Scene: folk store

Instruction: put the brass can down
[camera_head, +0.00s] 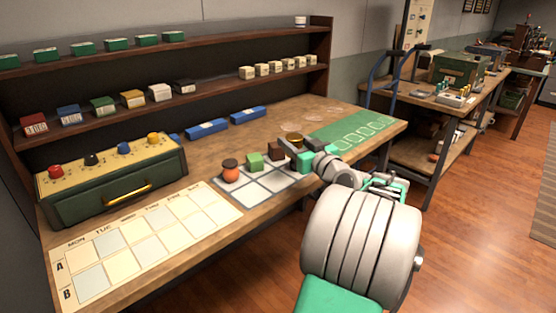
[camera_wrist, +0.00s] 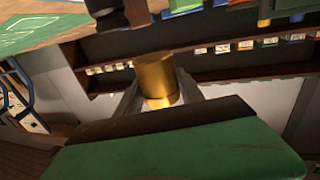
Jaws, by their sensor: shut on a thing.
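The brass can (camera_wrist: 155,80) is between the fingers of my gripper (camera_wrist: 157,100) in the wrist view, and the gripper is shut on it. In the head view my gripper (camera_head: 300,148) is over the workbench, at the far right end of the grey grid mat (camera_head: 257,196). There the can (camera_head: 294,137) shows only its golden top, and the gripper covers most of it. I cannot tell whether the can's base touches the surface.
On the grid mat stand an orange jar with a dark lid (camera_head: 230,170), a green cube (camera_head: 255,161) and a brown cube (camera_head: 277,151), close left of my gripper. A green mat (camera_head: 350,130) lies to the right. A paper calendar (camera_head: 150,235) lies front left.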

